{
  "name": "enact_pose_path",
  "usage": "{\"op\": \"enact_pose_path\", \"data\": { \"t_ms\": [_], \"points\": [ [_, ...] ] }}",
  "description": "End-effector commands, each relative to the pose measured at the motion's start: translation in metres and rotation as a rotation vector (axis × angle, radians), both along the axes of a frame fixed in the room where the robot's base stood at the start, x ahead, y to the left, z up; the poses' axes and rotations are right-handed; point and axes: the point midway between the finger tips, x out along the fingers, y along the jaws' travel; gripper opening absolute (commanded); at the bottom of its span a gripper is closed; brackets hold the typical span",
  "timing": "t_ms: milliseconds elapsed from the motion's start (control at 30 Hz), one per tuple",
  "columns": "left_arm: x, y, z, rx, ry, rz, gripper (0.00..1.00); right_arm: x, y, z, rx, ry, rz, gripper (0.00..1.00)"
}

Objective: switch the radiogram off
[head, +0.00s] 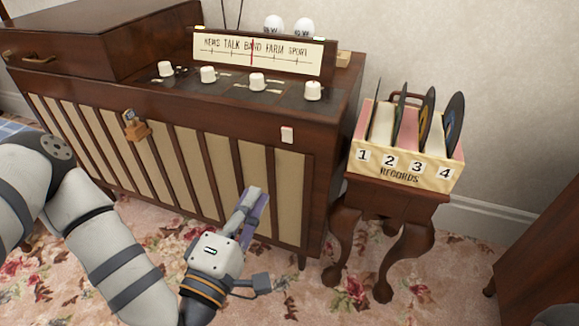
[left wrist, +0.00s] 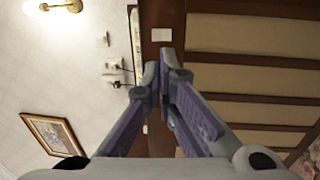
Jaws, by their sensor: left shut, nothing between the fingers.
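The radiogram (head: 225,125) is a brown wooden cabinet with cream slatted cloth on its front. On top it has a lit dial (head: 262,50) with a red pointer, and a row of white knobs (head: 257,82). A small white switch (head: 287,134) sits on the front's upper right rail; it also shows in the left wrist view as a pale rectangle (left wrist: 161,34). My left gripper (head: 253,196) is shut and empty, in front of the cloth, below and left of the switch. In the wrist view its fingertips (left wrist: 161,76) point toward the switch, apart from it. My right gripper is not in view.
A record box (head: 405,167) with several numbered slots stands on a small wooden table (head: 385,196) to the right. A brass padlock (head: 137,130) hangs on the radiogram's front left. A closed wooden lid (head: 95,35) covers the left top. Flowered carpet (head: 330,285) lies below.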

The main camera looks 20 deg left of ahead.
Motion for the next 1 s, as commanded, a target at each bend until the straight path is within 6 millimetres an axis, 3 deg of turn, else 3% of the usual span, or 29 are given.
{"op": "enact_pose_path", "data": {
  "t_ms": [433,1000],
  "points": [
    [0.009,0.001,0.003,-0.003,-0.012,0.006,0.0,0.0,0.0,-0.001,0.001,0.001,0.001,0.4],
    [0.122,-0.003,0.016,-0.004,-0.009,0.007,0.0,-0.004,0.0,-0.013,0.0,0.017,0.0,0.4]
  ]
}}
